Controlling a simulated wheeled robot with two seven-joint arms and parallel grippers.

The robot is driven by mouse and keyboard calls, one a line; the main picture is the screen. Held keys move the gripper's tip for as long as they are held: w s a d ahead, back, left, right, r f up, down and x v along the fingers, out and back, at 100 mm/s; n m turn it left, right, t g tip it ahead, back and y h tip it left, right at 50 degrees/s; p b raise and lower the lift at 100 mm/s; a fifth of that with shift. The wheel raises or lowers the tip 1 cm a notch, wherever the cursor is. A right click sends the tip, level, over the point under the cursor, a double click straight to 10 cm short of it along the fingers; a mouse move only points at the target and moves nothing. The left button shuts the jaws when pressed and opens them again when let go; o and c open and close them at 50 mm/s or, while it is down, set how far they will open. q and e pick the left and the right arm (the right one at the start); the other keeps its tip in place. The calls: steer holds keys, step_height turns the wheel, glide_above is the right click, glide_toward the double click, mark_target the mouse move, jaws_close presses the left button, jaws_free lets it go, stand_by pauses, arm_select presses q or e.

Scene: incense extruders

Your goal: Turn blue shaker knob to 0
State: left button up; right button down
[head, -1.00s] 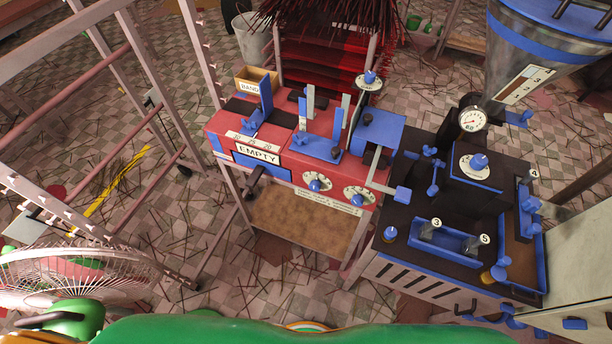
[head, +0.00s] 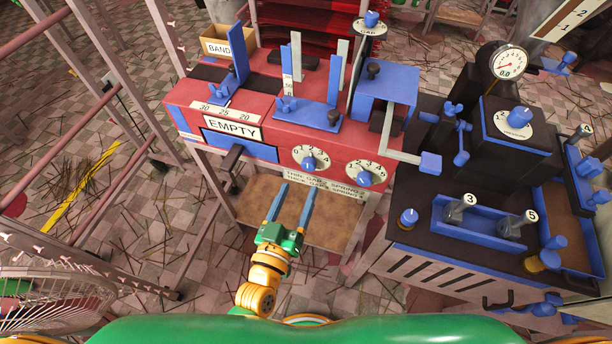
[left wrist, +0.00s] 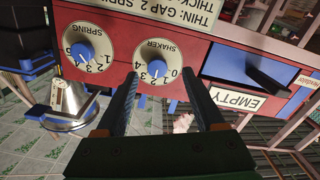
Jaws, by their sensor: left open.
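The blue shaker knob (head: 309,162) sits on a white round dial on the front of the red machine, the left one of two dials. In the left wrist view the shaker knob (left wrist: 157,69) is seen upside down, with the word SHAKER and numbers around it; I cannot tell surely which number it points to. My left gripper (head: 294,188) is open and empty, in front of and below the dial in the head view. In the left wrist view its fingers (left wrist: 160,75) appear on either side of the knob's lower part, apparently short of it. My right gripper is not in view.
The similar spring knob (head: 365,178) sits close to the right of the shaker. A black handle (head: 232,156) juts out beneath the EMPTY label (head: 233,128). A blue block on an arm (head: 431,163) sticks out at right. A dark machine (head: 420,235) stands beside it.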

mark_target(308, 168)
arm_select(q)
steer(key=x, duration=0.2)
steer(key=r+x, duration=0.1)
steer(key=x, duration=0.2)
steer(key=shift+w+d, duration=0.15)
steer(key=shift+w, duration=0.05)
steer(key=shift+w+d+f, duration=0.1)
steer(key=shift+w, duration=0.35)
steer(key=shift+s, duration=0.1)
steer(key=shift+c, duration=0.4)
jaws_close()
